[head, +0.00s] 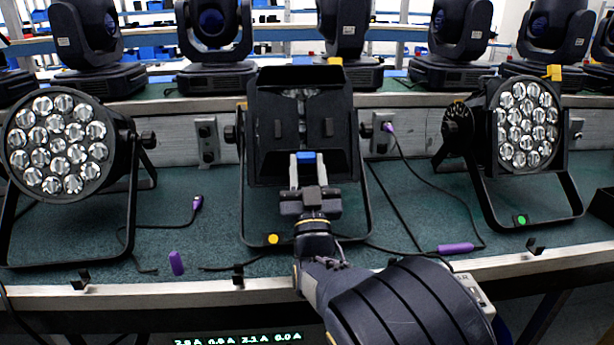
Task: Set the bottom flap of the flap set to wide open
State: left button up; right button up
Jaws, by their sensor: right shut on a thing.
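The flap set is on the black middle lamp, with a top flap (300,76), a left flap (268,125) and a right flap (336,125). A strip of lamp face shows between the side flaps. The bottom flap (266,172) is at the lower edge, partly hidden by my gripper; its exact angle is hard to tell. A blue tab (307,156) shows at its middle. My right gripper (307,164) reaches up from below and is shut on this blue tab. My left gripper is not in view.
Par cans with many lenses stand at left (56,145) and right (526,125). Moving-head lamps (215,40) line the shelf behind. A black cable with purple plugs (456,249) lies right of the middle lamp. Small hooks (238,276) line the bench's front edge.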

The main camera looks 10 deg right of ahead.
jog(key=o, duration=1)
jog(key=shift+s+f, duration=0.35)
jog(key=shift+s, duration=0.1)
jog(key=s+f+p, duration=0.1)
jog(key=s, duration=1.2)
jog(key=shift+s, duration=0.3)
jog(key=shift+c, duration=0.2)
